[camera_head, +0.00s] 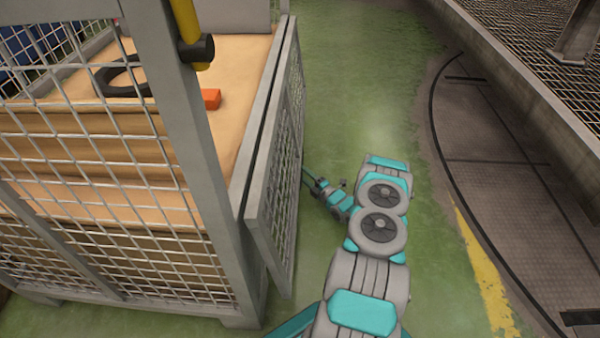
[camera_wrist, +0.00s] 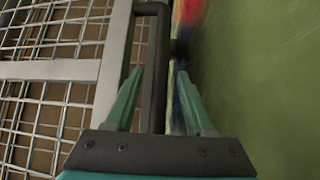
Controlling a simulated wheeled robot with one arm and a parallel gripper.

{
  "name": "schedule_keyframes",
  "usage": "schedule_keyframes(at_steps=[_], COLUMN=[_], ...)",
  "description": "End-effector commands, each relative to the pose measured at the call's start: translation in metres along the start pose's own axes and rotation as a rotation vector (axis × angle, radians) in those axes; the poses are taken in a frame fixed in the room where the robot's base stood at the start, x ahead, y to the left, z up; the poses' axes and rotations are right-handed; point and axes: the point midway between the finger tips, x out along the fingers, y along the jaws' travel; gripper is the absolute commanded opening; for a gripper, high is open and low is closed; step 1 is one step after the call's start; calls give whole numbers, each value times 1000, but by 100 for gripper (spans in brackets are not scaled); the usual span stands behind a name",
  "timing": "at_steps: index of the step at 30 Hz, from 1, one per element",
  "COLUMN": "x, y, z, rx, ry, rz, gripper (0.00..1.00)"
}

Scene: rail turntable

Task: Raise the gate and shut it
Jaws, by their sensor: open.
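The gate is a grey framed mesh panel (camera_head: 272,170) on the right side of the cage. It hangs down outside the cage, its lower edge tilted a little outward, leaving the side above it open. In the wrist view its pale frame and mesh (camera_wrist: 112,70) fill the left. A dark bent handle bar (camera_wrist: 157,50) runs along the gate. My gripper (camera_wrist: 160,75) is open, with one teal finger on each side of the handle bar; I cannot tell whether they touch it. In the head view my gripper (camera_head: 316,186) is beside the gate, its tips partly hard to make out.
The cage (camera_head: 195,170) holds tan boxes (camera_head: 85,190), a black ring-like object (camera_head: 105,82) and an orange block (camera_head: 211,98). A yellow bar (camera_head: 187,25) is at its corner post. Green floor (camera_head: 365,60) is clear to the right, up to the dark curved turntable track (camera_head: 500,170).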

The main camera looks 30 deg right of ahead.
Motion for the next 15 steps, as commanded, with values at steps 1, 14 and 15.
schedule_keyframes(at_steps=[1,14,15], x=[6,16,16], y=[-1,1,1], z=[0,0,0], rx=[-2,1,1], ry=[2,-2,-1], rz=[1,1,1], gripper=[55,55,50])
